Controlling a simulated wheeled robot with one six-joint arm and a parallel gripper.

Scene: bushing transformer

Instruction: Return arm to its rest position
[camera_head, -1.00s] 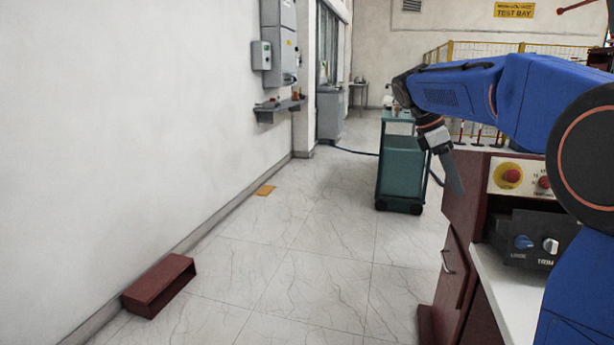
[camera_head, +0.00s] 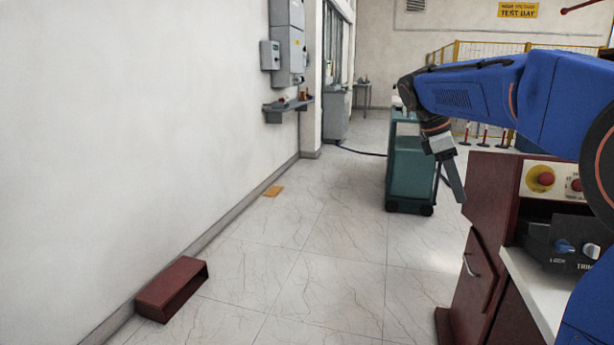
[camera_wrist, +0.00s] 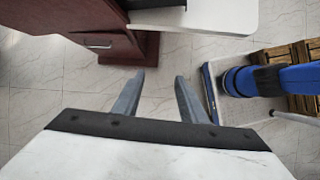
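My blue arm reaches in from the right of the head view, bent, with its wrist pointing down. My gripper (camera_head: 452,178) hangs at its end, left of the dark red cabinet (camera_head: 490,185) and in front of the green cart. In the wrist view my gripper (camera_wrist: 158,85) shows two grey fingers spread apart. Nothing is between them but the tiled floor beyond. The red cabinet with its handle (camera_wrist: 95,44) is at the upper left there.
A green wheeled cart (camera_head: 413,175) stands beyond my gripper. An open red box (camera_head: 172,288) lies by the left wall, and a small yellow piece (camera_head: 273,191) lies farther along it. The floor between is clear.

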